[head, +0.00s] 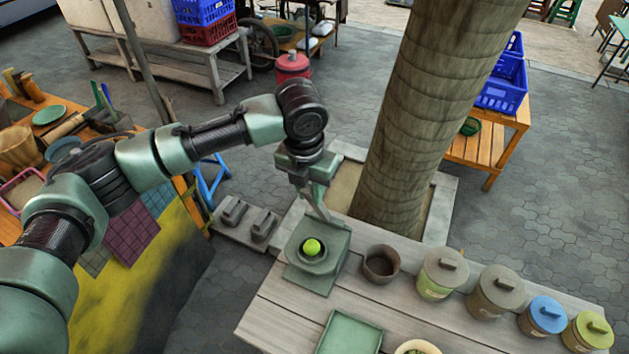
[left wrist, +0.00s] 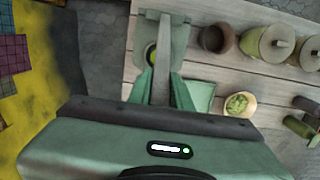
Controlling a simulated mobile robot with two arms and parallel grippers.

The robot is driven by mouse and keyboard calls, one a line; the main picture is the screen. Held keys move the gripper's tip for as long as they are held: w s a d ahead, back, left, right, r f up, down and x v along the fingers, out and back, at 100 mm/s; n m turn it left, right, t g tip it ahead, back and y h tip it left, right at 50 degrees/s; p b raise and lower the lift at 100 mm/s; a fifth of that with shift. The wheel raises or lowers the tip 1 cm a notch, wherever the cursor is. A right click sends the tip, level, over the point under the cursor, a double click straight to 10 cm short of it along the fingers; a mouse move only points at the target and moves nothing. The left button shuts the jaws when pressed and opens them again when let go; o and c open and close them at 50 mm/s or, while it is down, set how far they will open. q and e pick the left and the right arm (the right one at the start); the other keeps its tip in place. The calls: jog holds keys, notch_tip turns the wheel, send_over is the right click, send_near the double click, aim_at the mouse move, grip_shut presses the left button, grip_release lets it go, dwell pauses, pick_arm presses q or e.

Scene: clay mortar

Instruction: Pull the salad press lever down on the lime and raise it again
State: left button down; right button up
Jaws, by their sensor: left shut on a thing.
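The salad press (head: 330,279) is a grey-green square stand on the near wooden table. The green lime (head: 312,246) sits in its round cup, uncovered from above. The press lever (head: 316,207) is a slim grey bar standing up behind the cup, clear of the lime. My left gripper (head: 310,184) is above and behind the press, shut on the lever's upper part. In the left wrist view the lever (left wrist: 161,62) runs up between the green fingers, and the lime (left wrist: 151,56) shows partly behind it. My right gripper is not in view.
A dark clay pot (head: 381,264) stands just right of the press, then several lidded jars (head: 442,272). A green tray (head: 349,335) and a bowl (head: 417,346) lie nearer. A thick tree trunk (head: 425,110) rises behind the table. Grey lidded blocks (head: 248,218) are at left.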

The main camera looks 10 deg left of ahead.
pick_arm(q)
jog(key=s+a+f+t+h+b, duration=0.1)
jog(key=s+a+f+t+b, duration=0.2)
jog(key=s+f+t+b, duration=0.2)
jog(key=shift+s+f+h+b, duration=0.4)
jog(key=shift+s+f+b, duration=0.85)
jog(key=shift+s, duration=0.8)
jog(key=shift+f, duration=0.1)
jog(key=c, duration=1.3)
grip_release()
jog(key=shift+p+v, duration=2.85)
jog(key=shift+v, duration=1.05)
jog(key=shift+f, duration=0.1)
